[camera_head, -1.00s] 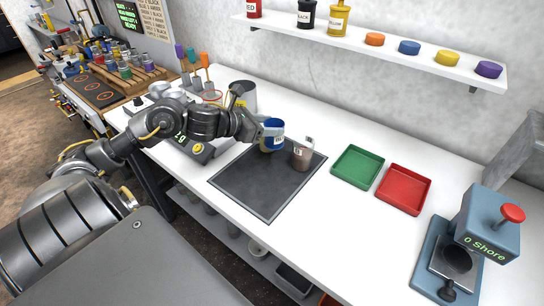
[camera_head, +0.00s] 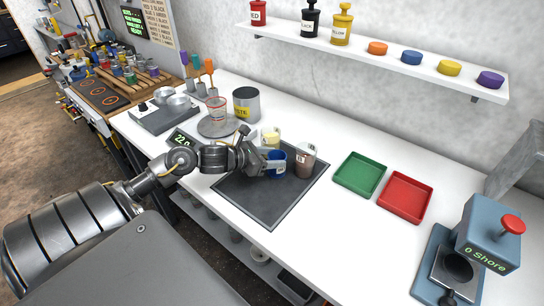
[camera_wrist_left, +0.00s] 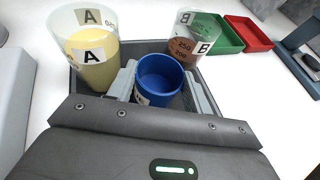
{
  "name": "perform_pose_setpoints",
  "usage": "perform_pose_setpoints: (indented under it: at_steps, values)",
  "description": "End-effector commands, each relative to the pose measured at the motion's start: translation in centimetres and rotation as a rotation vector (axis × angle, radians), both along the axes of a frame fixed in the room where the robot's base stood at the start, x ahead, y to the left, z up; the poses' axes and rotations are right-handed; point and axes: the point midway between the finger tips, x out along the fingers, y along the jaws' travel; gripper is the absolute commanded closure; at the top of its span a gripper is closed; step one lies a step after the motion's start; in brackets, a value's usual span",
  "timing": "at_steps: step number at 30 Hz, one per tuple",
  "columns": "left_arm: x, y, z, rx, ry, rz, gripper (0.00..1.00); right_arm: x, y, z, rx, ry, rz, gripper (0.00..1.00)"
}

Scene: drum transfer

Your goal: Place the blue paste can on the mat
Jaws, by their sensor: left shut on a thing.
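The blue paste can (camera_head: 277,164) is between the fingers of my left gripper (camera_head: 272,165), which is shut on it. It is over or on the far part of the dark grey mat (camera_head: 262,204); I cannot tell if its base touches. In the left wrist view the open blue can (camera_wrist_left: 160,78) sits upright between both fingers. A clear cup A (camera_head: 270,138) with pale yellow contents stands behind it. A clear cup B (camera_head: 305,160) with brown contents stands to its right on the mat. My right gripper is out of view.
A green tray (camera_head: 360,174) and a red tray (camera_head: 405,197) lie right of the mat. A scale (camera_head: 216,127) carrying a beaker and a grey paste tin (camera_head: 246,104) stand behind. A blue hardness tester (camera_head: 460,250) is at far right. The near mat is clear.

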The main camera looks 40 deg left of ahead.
Motion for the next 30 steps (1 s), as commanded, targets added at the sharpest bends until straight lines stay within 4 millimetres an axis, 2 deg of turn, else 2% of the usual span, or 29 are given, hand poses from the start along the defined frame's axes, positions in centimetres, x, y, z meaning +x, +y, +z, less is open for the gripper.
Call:
perform_pose_setpoints:
  at_steps: [7, 8, 13, 20, 24, 26, 30]
  values:
    - [0.0, 0.0, -0.3, 0.0, -0.001, 0.0, 0.76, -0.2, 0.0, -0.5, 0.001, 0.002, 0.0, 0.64]
    - [0.0, 0.0, -0.3, 0.0, 0.0, 0.0, 0.49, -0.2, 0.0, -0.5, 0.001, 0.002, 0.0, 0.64]
    - [0.0, 0.0, -0.2, -0.001, 0.0, 0.0, 0.28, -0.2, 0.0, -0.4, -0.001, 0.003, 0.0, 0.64]
    - [0.0, 0.0, -0.2, -0.001, 0.0, 0.0, 0.28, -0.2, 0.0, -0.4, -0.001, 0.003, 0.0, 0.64]
    - [0.0, 0.0, 0.4, -0.001, 0.0, 0.0, 0.28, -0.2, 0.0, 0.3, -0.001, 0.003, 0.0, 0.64]
    - [-0.6, 0.4, 0.1, 0.002, 0.003, 0.002, 0.28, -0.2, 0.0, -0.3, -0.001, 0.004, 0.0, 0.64]
    - [-2.6, 1.0, 0.8, 0.006, 0.002, -0.001, 0.28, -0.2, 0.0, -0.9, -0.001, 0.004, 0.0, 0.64]
